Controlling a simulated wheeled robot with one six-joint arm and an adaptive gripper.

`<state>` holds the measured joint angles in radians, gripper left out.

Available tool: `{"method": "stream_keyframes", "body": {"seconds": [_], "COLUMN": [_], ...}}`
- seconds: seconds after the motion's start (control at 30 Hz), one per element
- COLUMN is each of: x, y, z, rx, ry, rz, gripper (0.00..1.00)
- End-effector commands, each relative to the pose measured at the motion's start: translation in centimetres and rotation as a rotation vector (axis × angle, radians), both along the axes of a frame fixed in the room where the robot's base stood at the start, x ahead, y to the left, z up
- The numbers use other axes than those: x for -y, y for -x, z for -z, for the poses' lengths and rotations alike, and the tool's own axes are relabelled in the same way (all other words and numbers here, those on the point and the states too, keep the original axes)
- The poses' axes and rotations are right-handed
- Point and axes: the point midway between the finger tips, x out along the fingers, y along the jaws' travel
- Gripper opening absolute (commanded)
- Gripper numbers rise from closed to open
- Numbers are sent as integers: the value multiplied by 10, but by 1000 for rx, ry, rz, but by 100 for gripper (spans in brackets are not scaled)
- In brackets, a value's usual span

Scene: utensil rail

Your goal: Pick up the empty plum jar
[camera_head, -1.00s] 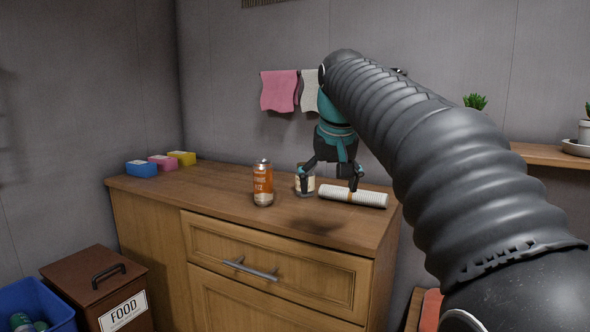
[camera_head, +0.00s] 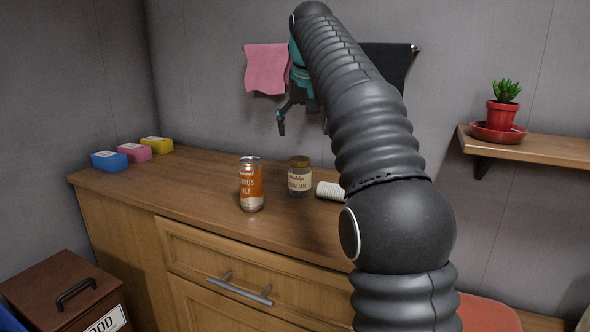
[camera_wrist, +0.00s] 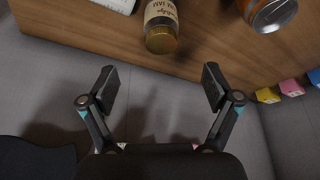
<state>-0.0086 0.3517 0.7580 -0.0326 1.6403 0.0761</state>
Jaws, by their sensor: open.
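The plum jar (camera_head: 300,181) stands upright on the wooden cabinet top, with a brown-gold lid and a cream label; I cannot tell whether it is empty. It also shows in the wrist view (camera_wrist: 160,22), lid toward me, beyond the fingertips. My gripper (camera_wrist: 160,86) is open with nothing between its fingers. In the head view it is raised above the cabinet top near the wall, apart from the jar, and partly hidden by my arm.
An orange can (camera_head: 251,185) stands left of the jar. Blue (camera_head: 109,161), pink (camera_head: 135,152) and yellow (camera_head: 157,145) boxes sit far left. A pink towel (camera_head: 267,68) hangs behind.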

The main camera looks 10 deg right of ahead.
Motion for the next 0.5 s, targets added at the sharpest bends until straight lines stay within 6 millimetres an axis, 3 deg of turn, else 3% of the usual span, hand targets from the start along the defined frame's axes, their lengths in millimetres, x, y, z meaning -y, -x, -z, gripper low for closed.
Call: {"method": "stream_keyframes", "body": {"seconds": [0.3,0.5], "x": [-5,-4], "y": [-19,-30], "z": [51,73], "rx": [-2,-2], "ry": [0,0], "rz": [-10,-10], "gripper": [89,89]}}
